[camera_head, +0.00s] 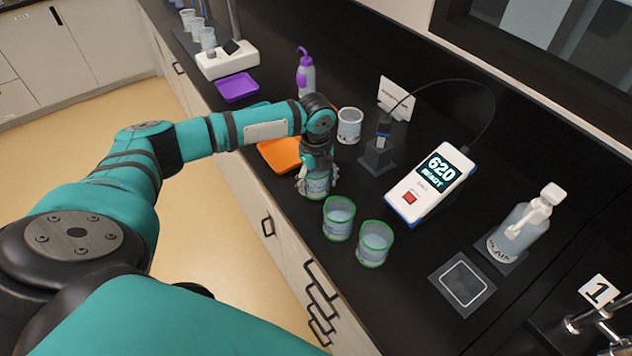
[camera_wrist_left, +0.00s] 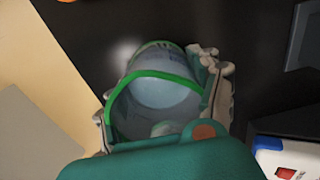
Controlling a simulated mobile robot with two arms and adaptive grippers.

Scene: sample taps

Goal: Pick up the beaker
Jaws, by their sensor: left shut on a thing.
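My left gripper (camera_head: 317,180) points down at the counter's front edge. It is shut around a beaker (camera_head: 318,187) with bluish contents. In the left wrist view this beaker (camera_wrist_left: 158,100) shows a green rim, with fingers on both sides of it. I cannot tell whether its base touches the counter. Two more green-rimmed beakers stand close by, one nearer the gripper (camera_head: 338,219) and one farther right (camera_head: 373,243). A beaker with a pale rim (camera_head: 349,126) stands behind the gripper. My right gripper is not in view.
An orange tray (camera_head: 277,154) lies just left of the gripper. A meter (camera_head: 430,186) reading 620 READY and a probe stand (camera_head: 378,158) are to the right. A wash bottle (camera_head: 519,226), a dark square pad (camera_head: 462,281) and tap fittings (camera_head: 592,322) stand farther right.

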